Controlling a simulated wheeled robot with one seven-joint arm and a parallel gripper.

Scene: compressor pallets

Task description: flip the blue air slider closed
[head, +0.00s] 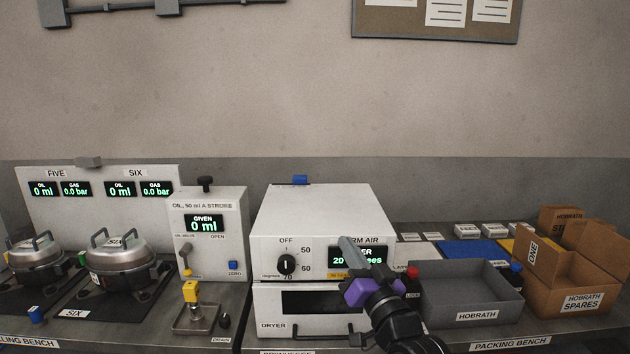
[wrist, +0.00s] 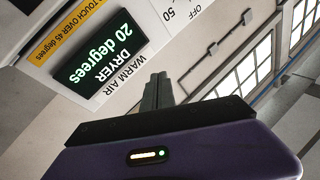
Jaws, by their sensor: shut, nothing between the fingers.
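A small blue slider (head: 300,180) sits at the back edge of the white dryer's top (head: 325,210). Its exact position, open or closed, is too small to tell. My gripper (head: 347,244) is in front of the dryer's face, in line with its display, with its fingers pointing up and left. The fingers are shut together and empty, as the wrist view (wrist: 157,92) also shows. My gripper is nearer the camera than the slider and well below it in the picture. The slider does not show in the wrist view.
The dryer's display (wrist: 100,48) reads 20 degrees. Its dial (head: 286,264) is left of my gripper. An oil dispenser (head: 209,226) stands to the left, with lidded pots (head: 122,258) beyond. A grey tray (head: 470,290) and cardboard boxes (head: 570,275) stand right. Space above the dryer is clear.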

